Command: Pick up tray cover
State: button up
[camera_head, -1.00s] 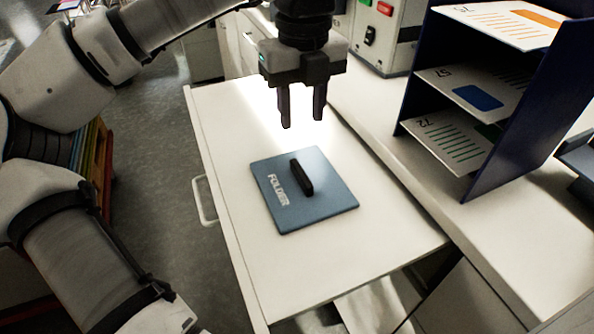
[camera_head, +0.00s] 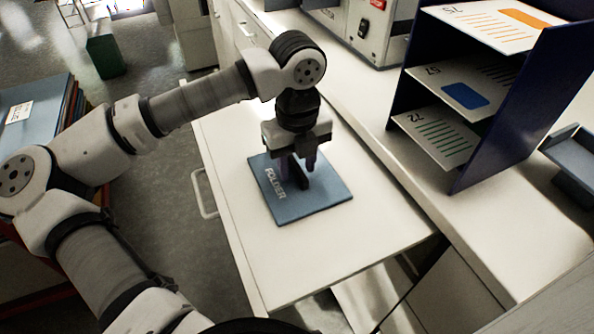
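The tray cover is a flat blue-grey square plate (camera_head: 322,200) marked "FOLDER", lying on the white pull-out surface (camera_head: 290,260). Its raised black bar handle (camera_head: 301,180) stands at its middle and is partly hidden by my fingers. My gripper (camera_head: 297,172) points down right over the cover, with its fingertips at the handle. A gap shows between the two fingers, with the handle around that gap. I cannot tell whether the fingers touch the handle.
A dark blue rack (camera_head: 480,130) with several numbered sheets stands on the counter at right. A grey tray (camera_head: 572,160) lies beyond it. A control box (camera_head: 365,30) stands at the back. The white surface in front of the cover is clear.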

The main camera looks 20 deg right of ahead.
grip_shut()
jog(key=shift+r, duration=0.1)
dwell(0.4)
